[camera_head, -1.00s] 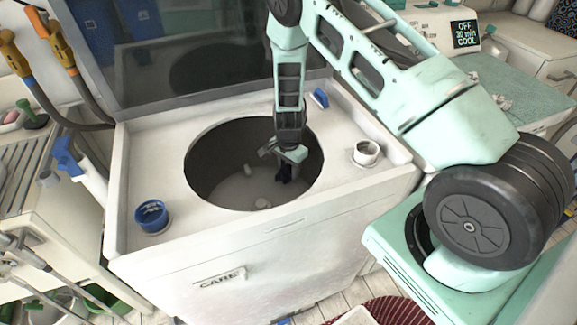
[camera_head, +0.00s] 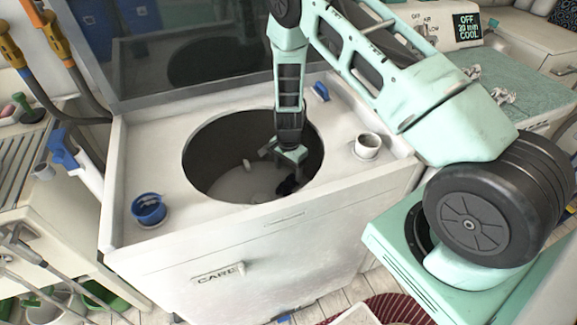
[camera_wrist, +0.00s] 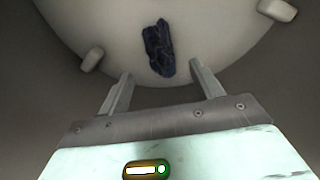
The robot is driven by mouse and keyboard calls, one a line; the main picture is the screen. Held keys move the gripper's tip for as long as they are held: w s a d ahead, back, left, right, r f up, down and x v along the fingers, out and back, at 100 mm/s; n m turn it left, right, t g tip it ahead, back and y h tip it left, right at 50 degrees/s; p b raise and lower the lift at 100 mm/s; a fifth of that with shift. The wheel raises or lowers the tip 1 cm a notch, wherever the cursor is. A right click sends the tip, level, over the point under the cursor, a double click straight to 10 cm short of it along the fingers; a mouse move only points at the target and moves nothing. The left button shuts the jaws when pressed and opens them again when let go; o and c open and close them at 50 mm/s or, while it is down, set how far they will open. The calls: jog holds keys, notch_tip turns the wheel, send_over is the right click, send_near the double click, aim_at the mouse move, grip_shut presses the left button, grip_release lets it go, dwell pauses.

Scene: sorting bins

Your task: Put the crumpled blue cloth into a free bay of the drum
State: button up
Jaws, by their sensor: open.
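The crumpled dark blue cloth (camera_head: 288,186) lies on the pale floor of the round drum (camera_head: 215,168), towards its right side. In the wrist view the cloth (camera_wrist: 157,45) lies lengthwise ahead of my fingers, with its near end between the fingertips in the picture. My gripper (camera_head: 290,164) is inside the drum, pointing down, open and empty above the cloth. It also shows in the wrist view (camera_wrist: 160,71) with its fingers apart. Pale lugs stand at the drum's edge, one on the left (camera_wrist: 92,60) and one on the right (camera_wrist: 273,9). The near drum floor is partly hidden.
The drum sits in a white cabinet (camera_head: 230,240) with a raised glass lid (camera_head: 190,50). On its top are a blue cap (camera_head: 149,209), a white cup-like fitting (camera_head: 367,146) and a small blue part (camera_head: 321,91). The drum rim surrounds my gripper.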

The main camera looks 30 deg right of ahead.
notch_tip(320, 180, up, 17)
jog(key=b, duration=0.1)
jog(key=shift+r, duration=0.2)
dwell(0.8)
jog(key=s+a+r+n+y, duration=0.1)
jog(key=s+a+r+n, duration=0.5)
jog(key=a, duration=0.3)
jog(key=s+a+r+n+y, duration=0.1)
jog(key=s+a+r+n, duration=0.4)
jog(key=s+a, duration=0.3)
jog(key=s+a+r+n, duration=0.2)
jog(key=s+n, duration=0.3)
jog(key=s, duration=0.3)
jog(key=s+a+r+n+h, duration=0.1)
jog(key=s+a+r+n, duration=0.1)
jog(key=s+n, duration=0.4)
jog(key=shift+s+n, duration=0.3)
jog(key=shift+s, duration=0.55)
jog(key=shift+a+r, duration=0.1)
jog(key=shift+a, duration=0.05)
